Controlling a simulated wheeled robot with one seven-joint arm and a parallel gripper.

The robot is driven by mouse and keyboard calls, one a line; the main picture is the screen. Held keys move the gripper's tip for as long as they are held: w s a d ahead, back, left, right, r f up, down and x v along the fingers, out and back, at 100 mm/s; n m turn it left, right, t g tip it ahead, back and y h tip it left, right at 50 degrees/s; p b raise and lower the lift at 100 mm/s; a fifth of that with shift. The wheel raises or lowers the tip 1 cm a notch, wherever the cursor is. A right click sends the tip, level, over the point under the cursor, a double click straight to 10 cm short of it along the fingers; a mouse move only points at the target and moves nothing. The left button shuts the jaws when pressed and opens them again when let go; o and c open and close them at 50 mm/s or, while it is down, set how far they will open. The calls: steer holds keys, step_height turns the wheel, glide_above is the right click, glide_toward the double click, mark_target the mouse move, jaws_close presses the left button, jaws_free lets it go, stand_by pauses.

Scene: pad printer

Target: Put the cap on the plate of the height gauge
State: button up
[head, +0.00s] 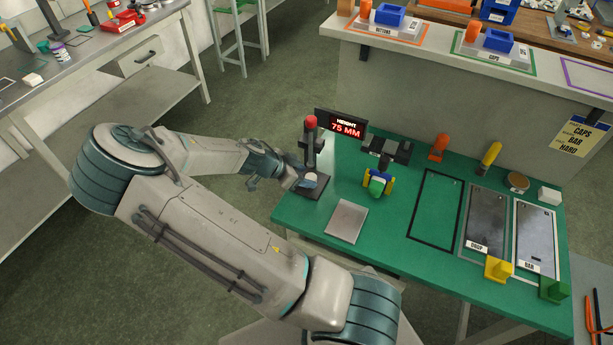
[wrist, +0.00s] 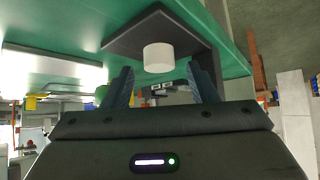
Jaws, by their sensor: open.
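The white round cap (wrist: 158,57) stands on the dark plate (wrist: 122,38) of the height gauge in the wrist view, where the scene looks upside down. In the head view the cap (head: 310,181) is small and partly hidden by my gripper (head: 301,182). The height gauge (head: 311,148) has a red top, a dark post and a dark plate (head: 317,192) at the table's left end. In the wrist view my gripper (wrist: 160,68) is open, one finger to each side of the cap, with visible gaps; the fingertips are close to it.
A display (head: 346,127) behind the gauge reads height 75 mm. Trays labelled DROP (head: 486,222) and BAR (head: 535,240) lie farther right. The outlined black rectangle is empty.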

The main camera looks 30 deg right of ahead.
steer(key=v, duration=1)
steer(key=s+a+r+n+t+y, duration=0.2)
steer(key=s+a+r+n+y, duration=0.3)
steer(key=s+r+n+y, duration=0.4)
steer(key=s+r+n, duration=0.7)
steer(key=s+n, duration=0.1)
steer(key=s, duration=0.2)
steer(key=shift+s+r+n+t, duration=0.25)
steer(key=shift+r+n+t, duration=0.15)
